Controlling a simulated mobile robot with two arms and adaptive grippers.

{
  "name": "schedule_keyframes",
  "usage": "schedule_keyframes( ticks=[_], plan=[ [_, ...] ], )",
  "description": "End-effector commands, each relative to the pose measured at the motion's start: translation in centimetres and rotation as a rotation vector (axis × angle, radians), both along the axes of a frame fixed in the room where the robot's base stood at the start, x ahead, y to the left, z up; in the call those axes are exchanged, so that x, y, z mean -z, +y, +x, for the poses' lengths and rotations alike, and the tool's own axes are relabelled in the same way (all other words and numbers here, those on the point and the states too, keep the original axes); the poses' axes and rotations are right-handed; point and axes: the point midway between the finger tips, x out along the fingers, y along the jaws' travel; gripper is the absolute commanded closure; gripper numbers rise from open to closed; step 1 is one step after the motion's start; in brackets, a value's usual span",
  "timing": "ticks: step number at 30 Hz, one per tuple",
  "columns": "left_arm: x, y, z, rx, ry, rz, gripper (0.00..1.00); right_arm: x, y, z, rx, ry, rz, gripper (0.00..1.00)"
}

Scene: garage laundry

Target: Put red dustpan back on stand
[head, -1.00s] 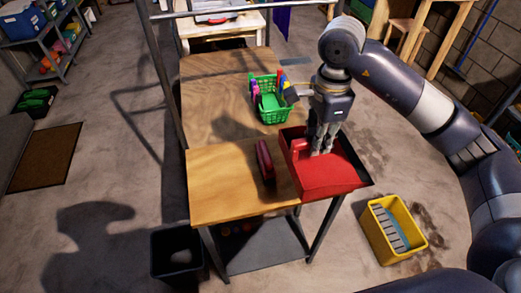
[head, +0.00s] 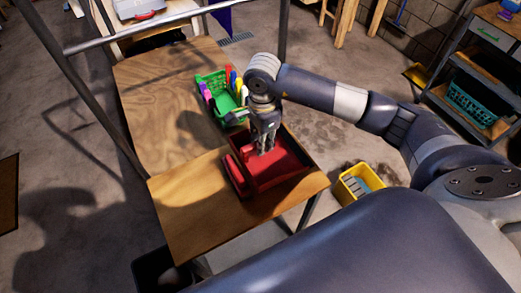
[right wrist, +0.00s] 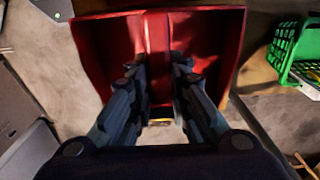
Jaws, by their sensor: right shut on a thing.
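The red dustpan (head: 283,168) is in my right gripper (head: 265,146), over the front right corner of the wooden table in the head view. My right gripper is shut on it, with the fingers reaching down into the pan. In the right wrist view the fingers close on a raised red part in the middle of the dustpan (right wrist: 92,48). A narrow red piece (head: 236,176) shows at the pan's left side. I cannot tell whether it is the stand, or whether the dustpan touches it or rests on the table. My left gripper is not in view.
The wooden table (head: 190,215) has free room at its front left. A green basket (head: 212,82) with colourful bottles stands behind the dustpan. A yellow bin (head: 352,190) is on the floor to the right. A metal frame post (head: 283,30) rises behind the table.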

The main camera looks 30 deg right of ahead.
Motion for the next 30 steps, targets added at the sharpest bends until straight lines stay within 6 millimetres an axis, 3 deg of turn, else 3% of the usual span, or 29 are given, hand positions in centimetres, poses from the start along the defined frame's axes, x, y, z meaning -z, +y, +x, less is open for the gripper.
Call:
schedule_keyframes(
  ticks=[6,9,17,22,28,29,30],
  plan=[
    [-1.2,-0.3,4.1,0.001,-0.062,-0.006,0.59,2.4,0.0,0.0,0.000,0.000,0.001,1.00],
    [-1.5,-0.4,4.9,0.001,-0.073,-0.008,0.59,3.1,0.0,0.0,0.000,0.000,0.001,1.00],
    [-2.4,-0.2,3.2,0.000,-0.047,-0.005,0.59,6.3,0.0,0.0,0.001,0.000,0.000,1.00],
    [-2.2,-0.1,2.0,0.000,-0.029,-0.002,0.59,6.5,0.0,0.1,0.000,-0.002,0.000,1.00],
    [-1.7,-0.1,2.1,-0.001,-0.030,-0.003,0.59,6.9,0.0,0.1,0.000,-0.003,0.000,1.00],
    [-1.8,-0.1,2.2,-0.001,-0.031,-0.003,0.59,6.8,0.0,0.0,0.000,-0.002,0.000,0.76],
    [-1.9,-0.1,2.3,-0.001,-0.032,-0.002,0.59,6.7,0.0,0.0,0.000,-0.002,0.000,0.67]
  ],
)
